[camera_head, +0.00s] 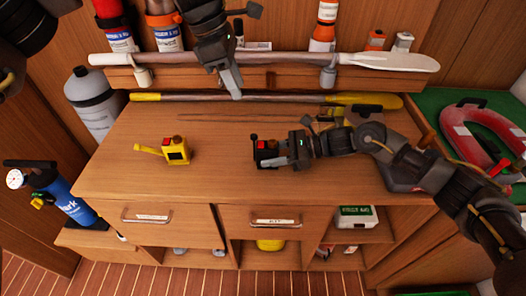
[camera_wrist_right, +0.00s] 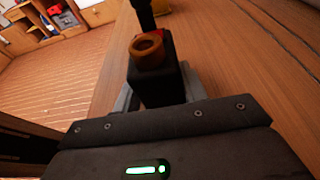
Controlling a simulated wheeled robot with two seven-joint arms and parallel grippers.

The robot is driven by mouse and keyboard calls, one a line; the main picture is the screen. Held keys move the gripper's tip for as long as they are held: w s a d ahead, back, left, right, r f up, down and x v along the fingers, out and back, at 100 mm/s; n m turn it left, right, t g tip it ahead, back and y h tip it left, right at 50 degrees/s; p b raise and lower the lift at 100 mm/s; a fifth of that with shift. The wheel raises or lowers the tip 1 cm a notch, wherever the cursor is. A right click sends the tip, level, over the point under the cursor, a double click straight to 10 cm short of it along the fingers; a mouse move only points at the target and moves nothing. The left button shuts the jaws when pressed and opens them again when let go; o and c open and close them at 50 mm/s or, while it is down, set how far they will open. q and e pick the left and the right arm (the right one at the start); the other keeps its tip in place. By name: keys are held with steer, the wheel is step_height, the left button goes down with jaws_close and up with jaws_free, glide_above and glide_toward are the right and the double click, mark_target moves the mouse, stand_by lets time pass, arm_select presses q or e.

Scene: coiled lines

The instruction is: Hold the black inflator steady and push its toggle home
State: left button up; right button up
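The black inflator (camera_head: 266,153) stands on the wooden counter, a small black box with red on it and a dark upright toggle (camera_head: 254,138) at its left side. My right gripper (camera_head: 276,153) reaches in from the right and is shut on the inflator. In the right wrist view the black body (camera_wrist_right: 158,88) sits between the grey fingers, with an orange ring on top and a dark stem (camera_wrist_right: 144,14) beyond it. My left gripper (camera_head: 237,96) points down above the counter's back, empty, its fingertips together, apart from the inflator.
A yellow inflator (camera_head: 177,151) with a yellow lever stands left on the counter. A paddle (camera_head: 270,60) and a yellow-ended pole (camera_head: 230,97) lie along the back. The counter's front is clear.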

steer(key=o, duration=0.4)
steer(key=shift+o, duration=0.2)
steer(key=v, duration=1.2)
steer(key=shift+r, duration=0.1)
